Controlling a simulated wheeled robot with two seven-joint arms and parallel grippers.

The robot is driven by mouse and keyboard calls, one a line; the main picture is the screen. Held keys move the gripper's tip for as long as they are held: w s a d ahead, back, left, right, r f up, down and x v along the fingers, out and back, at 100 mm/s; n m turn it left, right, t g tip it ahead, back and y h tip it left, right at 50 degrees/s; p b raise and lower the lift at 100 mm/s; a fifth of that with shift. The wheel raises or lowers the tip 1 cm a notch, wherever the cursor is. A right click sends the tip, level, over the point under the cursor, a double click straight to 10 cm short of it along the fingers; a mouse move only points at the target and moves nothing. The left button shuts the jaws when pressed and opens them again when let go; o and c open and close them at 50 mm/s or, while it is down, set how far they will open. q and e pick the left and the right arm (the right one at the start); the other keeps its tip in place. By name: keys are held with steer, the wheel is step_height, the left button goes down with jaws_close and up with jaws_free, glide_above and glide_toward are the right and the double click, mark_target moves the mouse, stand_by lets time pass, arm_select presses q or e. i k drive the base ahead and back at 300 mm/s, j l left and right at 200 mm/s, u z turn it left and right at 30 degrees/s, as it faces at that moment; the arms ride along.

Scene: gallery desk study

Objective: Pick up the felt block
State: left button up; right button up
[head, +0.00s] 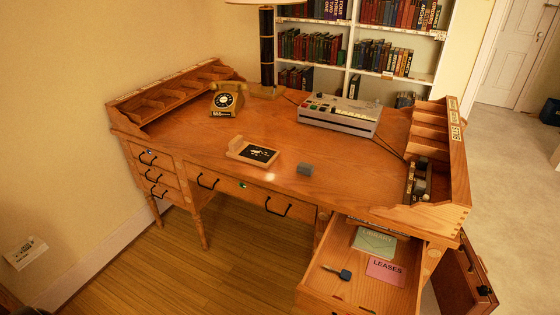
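The felt block (305,169) is a small grey-blue block. It lies on the wooden desk top (220,150), near the front edge and right of the middle. Nothing touches it, and the desk around it is bare. Neither of my grippers shows in the head view.
A wooden piece with a black panel (252,151) lies left of the block. A grey machine with buttons (340,114) stands behind it, and a gold telephone (227,98) at back left. An open drawer (345,285) with a key and cards juts out at front right.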

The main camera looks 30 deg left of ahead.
mark_target(306, 169)
steer(key=j+z, duration=0.1)
steer(key=z, duration=0.25)
steer(key=j+z, duration=0.1)
steer(key=z, duration=0.3)
steer(key=j+z, duration=0.1)
steer(key=z, duration=0.25)
steer(key=j+z, duration=0.2)
steer(key=j, duration=0.2)
steer(key=k+j+z, duration=0.15)
steer(key=j, duration=0.25)
steer(key=k+j+z, duration=0.2)
steer(key=j, duration=0.2)
steer(key=j+z, duration=0.2)
steer(key=j, duration=0.15)
steer(key=k+j+z, duration=0.2)
steer(key=j, duration=0.15)
steer(key=k+j+z, duration=0.15)
steer(key=k+j, duration=0.05)
steer(key=j, duration=0.15)
